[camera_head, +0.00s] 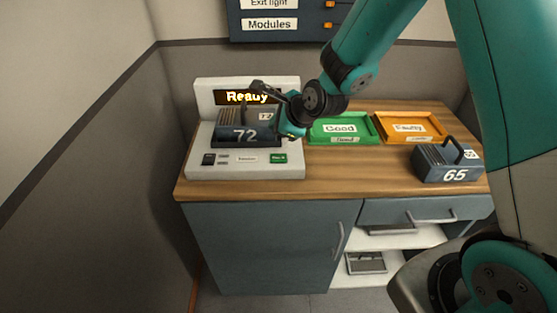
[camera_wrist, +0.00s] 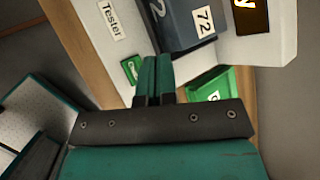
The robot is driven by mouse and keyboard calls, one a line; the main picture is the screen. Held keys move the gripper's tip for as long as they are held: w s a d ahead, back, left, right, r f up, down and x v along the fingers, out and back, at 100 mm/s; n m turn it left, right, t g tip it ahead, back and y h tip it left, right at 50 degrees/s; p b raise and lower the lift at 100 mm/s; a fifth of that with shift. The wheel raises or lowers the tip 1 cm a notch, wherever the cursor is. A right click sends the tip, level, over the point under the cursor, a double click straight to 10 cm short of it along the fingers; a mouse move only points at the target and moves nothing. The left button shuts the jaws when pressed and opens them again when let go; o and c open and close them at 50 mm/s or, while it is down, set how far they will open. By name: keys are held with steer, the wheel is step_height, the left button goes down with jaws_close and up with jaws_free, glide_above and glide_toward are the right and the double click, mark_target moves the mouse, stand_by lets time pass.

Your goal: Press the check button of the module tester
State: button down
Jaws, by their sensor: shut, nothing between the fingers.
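The module tester (camera_head: 202,160) is a white console on the left of the wooden worktop, with its display (camera_head: 247,97) reading "Ready". A dark module marked 72 (camera_head: 243,134) sits in it; the module also shows in the wrist view (camera_wrist: 187,22). The green check button (camera_head: 278,158) is at the right of the tester's front panel. My gripper (camera_head: 291,130) is above the tester's right side, behind and above the button. In the wrist view the shut, empty fingers (camera_wrist: 156,62) appear just right of the green button (camera_wrist: 130,70), partly overlapping it.
A green tray labelled Good (camera_head: 338,130) and an orange tray labelled Faulty (camera_head: 410,128) stand right of the tester. A module marked 65 (camera_head: 450,163) stands at the worktop's right. Below are a cabinet (camera_head: 265,245) and open shelves. A wall is close on the left.

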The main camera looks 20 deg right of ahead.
mark_target(278, 159)
step_height(278, 159, down, 7)
steer(key=b, duration=0.5)
steer(key=shift+f, duration=0.1)
stand_by(1.7)
steer(key=shift+f+b, duration=0.3)
steer(key=shift+f, duration=0.1)
steer(key=shift+f, duration=0.3)
stand_by(0.4)
stand_by(0.4)
steer(key=shift+r+p, duration=0.55)
steer(key=shift+r, duration=0.25)
step_height(278, 159, up, 5)
steer(key=p, duration=0.4)
